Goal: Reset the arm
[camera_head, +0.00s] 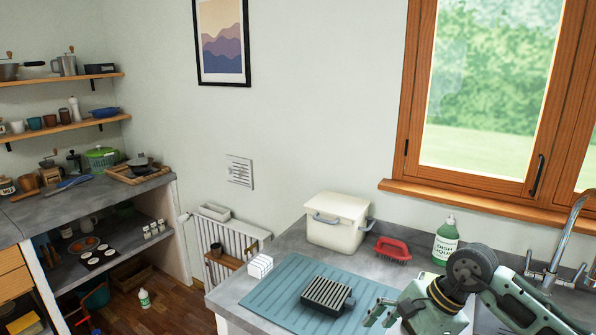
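My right arm comes in from the right edge over the counter, with its green wrist and gripper (378,313) low in the picture. The two fingers look parted, with nothing visible between them. The gripper is just right of a dark ribbed block-shaped item (327,293), which rests on a blue ribbed mat (278,294). I cannot tell how high the gripper is above the mat. My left gripper is not in view.
The grey counter (287,242) carries a cream lidded box (337,221), a red brush (392,249), a green dish-liquid bottle (445,241) and a small white rack (260,266). A tap (565,240) stands at the right. Shelves with kitchenware are at the left.

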